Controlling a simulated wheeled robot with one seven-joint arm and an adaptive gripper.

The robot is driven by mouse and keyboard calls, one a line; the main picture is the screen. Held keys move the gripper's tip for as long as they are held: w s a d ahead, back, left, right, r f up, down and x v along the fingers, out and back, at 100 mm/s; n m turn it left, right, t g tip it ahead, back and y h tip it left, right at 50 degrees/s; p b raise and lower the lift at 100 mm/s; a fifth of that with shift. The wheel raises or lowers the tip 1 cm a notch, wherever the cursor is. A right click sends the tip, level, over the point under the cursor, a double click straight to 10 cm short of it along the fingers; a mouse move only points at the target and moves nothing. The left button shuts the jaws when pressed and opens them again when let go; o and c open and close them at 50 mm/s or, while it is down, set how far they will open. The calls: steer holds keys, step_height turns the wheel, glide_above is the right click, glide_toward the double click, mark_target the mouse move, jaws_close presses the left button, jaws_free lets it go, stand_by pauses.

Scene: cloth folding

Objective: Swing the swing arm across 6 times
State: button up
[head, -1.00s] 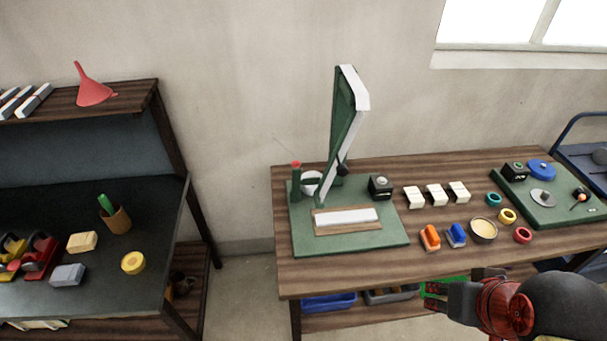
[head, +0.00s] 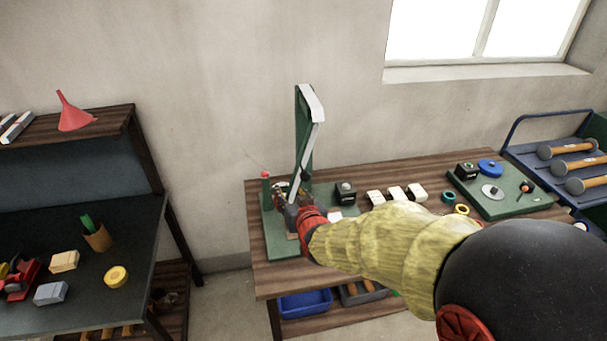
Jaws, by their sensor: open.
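A green fixture stands at the left end of the wooden bench, on a green base plate (head: 276,246). A tall green upright (head: 301,135) with a white cap rises from it, and a slanted pale bar (head: 306,165) runs down from near the top. A green post with a red tip (head: 265,186) stands at its left. I cannot tell for sure which part is the swing arm. My gripper (head: 284,193) is low at the fixture, between the red-tipped post and the upright. Its jaws are open. My arm hides much of the base; contact cannot be told.
Right of the fixture are a black box (head: 345,192), white blocks (head: 396,194) and a second green board (head: 510,204). A dark table (head: 125,230) stands left across a floor gap. A blue hammer rack (head: 520,140) is at right. My arm spans the bench front.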

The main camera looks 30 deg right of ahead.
mark_target(306, 179)
steer(key=w+d+f+t+h, duration=0.1)
steer(key=w+d, duration=0.1)
steer(key=d, duration=0.1)
steer(key=w+d+f+m+t+h, duration=0.1)
steer(key=w+d, duration=0.2)
steer(key=w+d+f+t+h, duration=0.1)
steer(key=w+d, duration=0.2)
steer(key=shift+m, duration=0.4)
steer(key=c, duration=0.3)
steer(key=c, duration=0.8)
jaws_close()
